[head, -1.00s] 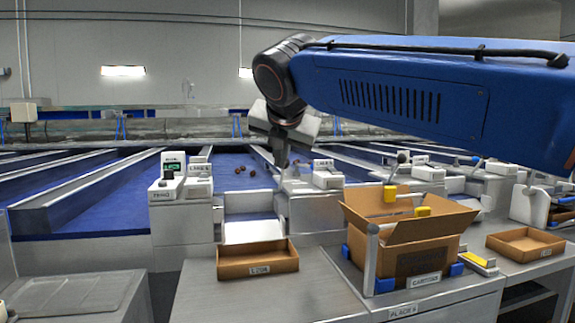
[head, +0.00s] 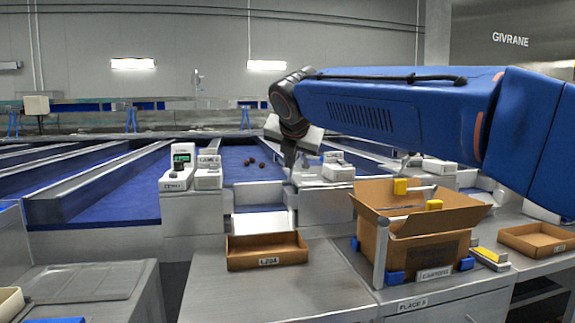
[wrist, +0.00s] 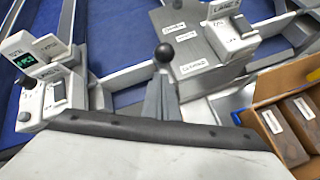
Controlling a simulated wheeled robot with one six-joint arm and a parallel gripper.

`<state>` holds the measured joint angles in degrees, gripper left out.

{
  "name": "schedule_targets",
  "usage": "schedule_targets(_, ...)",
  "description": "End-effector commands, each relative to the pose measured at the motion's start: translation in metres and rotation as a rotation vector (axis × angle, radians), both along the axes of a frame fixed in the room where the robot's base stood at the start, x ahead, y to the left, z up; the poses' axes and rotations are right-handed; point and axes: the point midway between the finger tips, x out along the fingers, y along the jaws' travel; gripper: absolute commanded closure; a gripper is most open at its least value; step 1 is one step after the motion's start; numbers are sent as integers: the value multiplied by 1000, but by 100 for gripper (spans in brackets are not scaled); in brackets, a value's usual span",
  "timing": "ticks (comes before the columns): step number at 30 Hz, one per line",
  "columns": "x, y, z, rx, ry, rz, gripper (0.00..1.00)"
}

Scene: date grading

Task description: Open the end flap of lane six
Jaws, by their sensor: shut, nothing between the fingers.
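My gripper (head: 289,163) is shut and empty, pointing down beside the end of the blue lane (head: 245,166) that carries a few dark dates (head: 252,162). In the wrist view, its closed fingers (wrist: 161,92) point at a black ball knob (wrist: 164,52), which appears just beyond the tips; I cannot tell whether they touch. A pale chute (head: 262,222) slopes down from the lane end. White labelled boxes (head: 208,172) and (head: 338,169) stand on either side, their lettering too small to read surely. I cannot clearly make out the flap or its position.
A shallow brown tray (head: 267,262) sits on the steel bench in front of the chute. A large open carton (head: 420,247) stands to its right, with dark packs inside (wrist: 285,141). Another tray (head: 533,250) lies far right. Bare steel (head: 230,300) lies in front.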

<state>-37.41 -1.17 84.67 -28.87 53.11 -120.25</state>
Motion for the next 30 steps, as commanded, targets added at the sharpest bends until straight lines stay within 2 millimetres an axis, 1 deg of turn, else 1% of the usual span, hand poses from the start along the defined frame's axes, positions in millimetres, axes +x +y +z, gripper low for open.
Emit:
schedule_targets(6, 7, -2, 6, 1, 1, 1, 100)
schedule_targets(20, 9, -2, 7, -2, 9, 0, 100)
schedule_targets(25, 13, -1, 11, -12, 45, -1, 100)
schedule_targets(30, 22, 1, 19, -30, 111, -1, 100)
